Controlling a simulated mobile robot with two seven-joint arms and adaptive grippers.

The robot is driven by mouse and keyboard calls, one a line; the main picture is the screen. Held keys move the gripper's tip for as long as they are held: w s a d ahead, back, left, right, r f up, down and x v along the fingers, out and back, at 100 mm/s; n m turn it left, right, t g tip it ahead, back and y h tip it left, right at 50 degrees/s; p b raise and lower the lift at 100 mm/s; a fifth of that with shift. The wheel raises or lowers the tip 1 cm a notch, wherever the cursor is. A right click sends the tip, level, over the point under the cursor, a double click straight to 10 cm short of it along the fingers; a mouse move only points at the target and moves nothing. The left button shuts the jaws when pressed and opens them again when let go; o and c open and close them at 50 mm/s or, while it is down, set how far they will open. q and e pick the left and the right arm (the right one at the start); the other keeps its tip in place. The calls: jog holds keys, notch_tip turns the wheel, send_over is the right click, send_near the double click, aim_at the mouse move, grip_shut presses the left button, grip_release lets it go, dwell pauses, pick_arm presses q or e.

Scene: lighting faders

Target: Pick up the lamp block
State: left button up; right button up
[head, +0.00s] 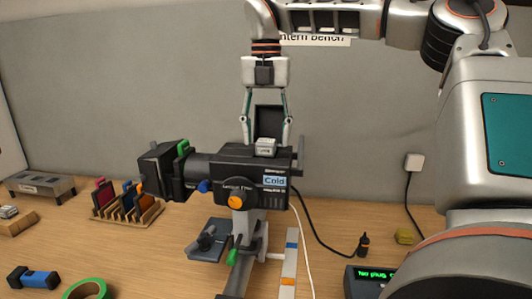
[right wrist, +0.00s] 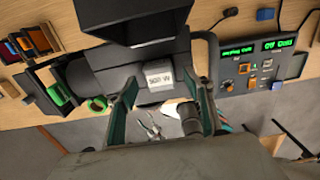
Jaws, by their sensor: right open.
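The lamp block, a small pale grey block with dark lettering (head: 266,147), sits at the top of the black lantern (head: 240,180), which carries a "Cold" display. It also shows in the right wrist view (right wrist: 159,73), its label reading like "500 W". My right gripper (head: 266,139) comes down from above and is open, its two fingers on either side of the block with gaps. In the right wrist view the right gripper (right wrist: 165,88) also spans the block without visible contact. How deep the block sits is hidden. My left gripper is not in view.
A raised dark panel (head: 269,119) stands behind the block. A rack of coloured pieces (head: 127,207) stands left, and green tape (head: 87,289) lies at the front. A control box with green displays (head: 371,279) is at right. A cable runs across the table.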

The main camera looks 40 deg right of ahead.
jog(key=shift+f, duration=0.85)
jog(key=shift+c, duration=0.7)
jog(key=c, duration=0.9)
jog(key=shift+r, duration=0.1)
